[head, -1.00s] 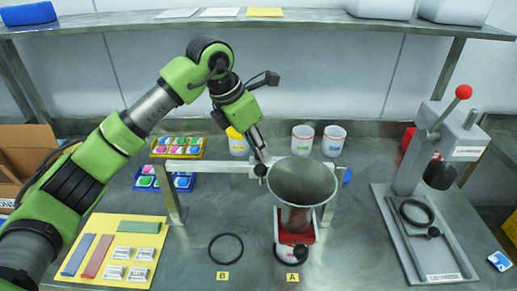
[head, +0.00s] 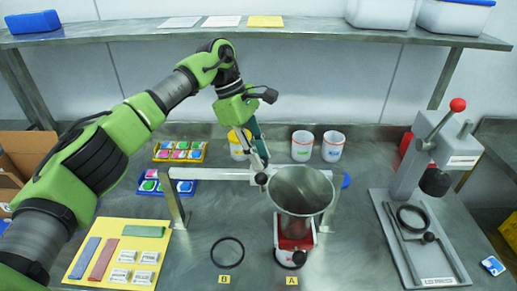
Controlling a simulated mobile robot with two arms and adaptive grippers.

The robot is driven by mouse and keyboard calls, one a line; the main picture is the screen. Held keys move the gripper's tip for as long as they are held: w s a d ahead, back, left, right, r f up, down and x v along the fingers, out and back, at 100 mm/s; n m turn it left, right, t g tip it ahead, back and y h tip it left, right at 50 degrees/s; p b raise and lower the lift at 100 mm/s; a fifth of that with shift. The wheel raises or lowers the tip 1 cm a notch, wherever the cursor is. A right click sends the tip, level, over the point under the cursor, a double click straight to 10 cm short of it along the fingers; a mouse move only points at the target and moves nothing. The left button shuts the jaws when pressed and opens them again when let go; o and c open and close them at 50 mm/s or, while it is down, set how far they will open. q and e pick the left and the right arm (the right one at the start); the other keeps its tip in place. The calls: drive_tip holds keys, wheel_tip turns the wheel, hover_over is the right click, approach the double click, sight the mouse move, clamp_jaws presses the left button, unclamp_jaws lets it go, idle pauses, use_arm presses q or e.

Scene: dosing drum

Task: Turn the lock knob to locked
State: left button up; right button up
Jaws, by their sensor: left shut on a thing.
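A metal dosing drum (head: 300,190) with a wide funnel mouth hangs at the right part of a white crossbar frame (head: 215,174). A small black knob (head: 261,179) sits on the bar just left of the drum's rim. My left gripper (head: 263,168) comes down from above and is shut on this lock knob. The fingers partly cover the knob, and its locked or unlocked mark is too small to read. My right gripper is not in view.
A red-and-white base (head: 293,238) stands below the drum at label A, and a black ring (head: 228,251) lies at label B. White cups (head: 302,146) stand behind. A lever press (head: 425,180) stands at the right. A yellow mat (head: 118,252) lies front left.

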use_arm(q)
drive_tip(key=shift+w+d+r+m+g+y+p, duration=0.1)
drive_tip(key=shift+m+g+y+p, duration=0.2)
drive_tip(key=shift+m+p, duration=0.65)
drive_tip(key=shift+w+m+g+y+p, duration=0.1)
drive_tip(key=shift+m+g+y+p, duration=0.15)
drive_tip(key=shift+m+p, duration=0.7)
drive_tip(key=shift+m, duration=0.5)
drive_tip(key=o, duration=1.1)
